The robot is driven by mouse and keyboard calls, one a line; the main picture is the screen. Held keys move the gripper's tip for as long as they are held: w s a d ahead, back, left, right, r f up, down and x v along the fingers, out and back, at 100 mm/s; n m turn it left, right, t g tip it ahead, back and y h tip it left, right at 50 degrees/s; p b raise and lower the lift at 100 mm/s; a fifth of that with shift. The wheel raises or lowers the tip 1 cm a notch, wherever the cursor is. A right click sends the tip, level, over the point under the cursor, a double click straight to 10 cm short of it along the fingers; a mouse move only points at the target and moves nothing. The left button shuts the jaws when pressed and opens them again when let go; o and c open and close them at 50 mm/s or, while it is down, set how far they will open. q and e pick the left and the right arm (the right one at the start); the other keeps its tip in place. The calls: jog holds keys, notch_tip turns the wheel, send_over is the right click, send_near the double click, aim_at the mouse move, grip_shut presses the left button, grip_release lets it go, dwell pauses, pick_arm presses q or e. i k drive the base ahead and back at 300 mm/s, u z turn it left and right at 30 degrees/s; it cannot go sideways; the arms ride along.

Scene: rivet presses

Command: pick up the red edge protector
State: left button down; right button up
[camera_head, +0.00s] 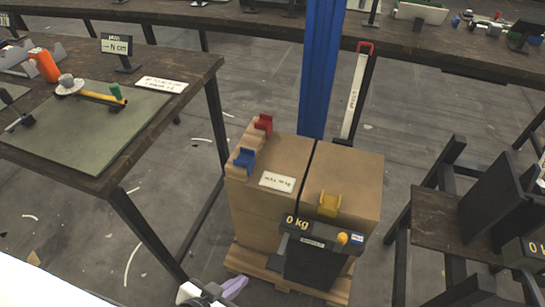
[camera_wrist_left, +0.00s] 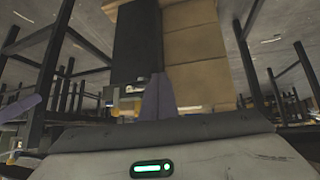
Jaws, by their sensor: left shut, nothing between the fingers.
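The red edge protector (camera_head: 263,123) sits on the far left top edge of the cardboard box stack (camera_head: 350,165). A blue edge protector (camera_head: 244,160) sits nearer on the same left edge, and a yellow one (camera_head: 329,204) is on the front edge. My left gripper (camera_head: 236,287) is low at the bottom of the head view, in front of the stack and well apart from the red protector. Its purple fingers (camera_wrist_left: 158,98) are together and empty in the left wrist view, facing the boxes (camera_wrist_left: 190,50). The red protector does not show there. My right gripper is not in view.
A scale display (camera_head: 318,241) stands at the stack's front. A blue post (camera_head: 322,70) rises behind it. A workbench with a green mat (camera_head: 85,125) is left, and a dark wooden stand (camera_head: 450,220) is right. A pallet (camera_head: 240,262) lies under the boxes.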

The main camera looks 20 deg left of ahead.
aim_at(265, 121)
jog(key=z, duration=0.35)
jog(key=k, duration=1.4)
jog(key=u, duration=0.6)
jog(key=i, duration=1)
jog(key=u, duration=0.05)
